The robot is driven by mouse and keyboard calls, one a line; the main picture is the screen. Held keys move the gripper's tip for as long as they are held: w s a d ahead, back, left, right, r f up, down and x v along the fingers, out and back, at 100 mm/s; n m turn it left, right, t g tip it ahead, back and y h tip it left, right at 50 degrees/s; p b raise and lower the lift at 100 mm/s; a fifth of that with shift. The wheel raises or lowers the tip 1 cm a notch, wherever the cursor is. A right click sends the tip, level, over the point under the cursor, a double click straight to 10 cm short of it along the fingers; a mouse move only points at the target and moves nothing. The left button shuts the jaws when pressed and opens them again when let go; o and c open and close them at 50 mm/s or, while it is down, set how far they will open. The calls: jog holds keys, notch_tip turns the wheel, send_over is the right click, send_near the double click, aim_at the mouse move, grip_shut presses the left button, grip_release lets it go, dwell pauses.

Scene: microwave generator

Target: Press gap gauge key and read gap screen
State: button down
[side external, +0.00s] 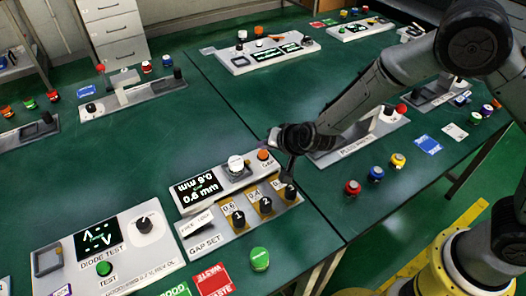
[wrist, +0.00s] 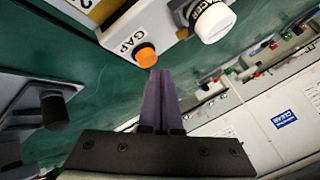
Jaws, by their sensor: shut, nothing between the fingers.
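The gap set panel (side external: 190,240) is a pale unit with a black screen (side external: 199,187). The screen shows two lines, the lower reading 0.6 mm, the upper looking like the same text upside down. The orange gap key (side external: 263,155) sits at the panel's back right corner; in the wrist view the orange key (wrist: 146,56) stands beside the word GAP. My gripper (side external: 289,176) is shut and empty, just right of the key. In the wrist view its fingertips (wrist: 158,72) appear right beside the key; I cannot tell whether they touch.
A white knob (side external: 235,163) stands left of the key. Black numbered knobs (side external: 265,204) line the panel's front. A green button (side external: 259,259) and red card (side external: 213,280) lie in front. The diode test panel (side external: 105,250) is at left. Red, blue and yellow buttons (side external: 376,174) stand right.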

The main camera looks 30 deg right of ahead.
jog(key=shift+r, duration=0.25)
jog(key=shift+r, duration=2.4)
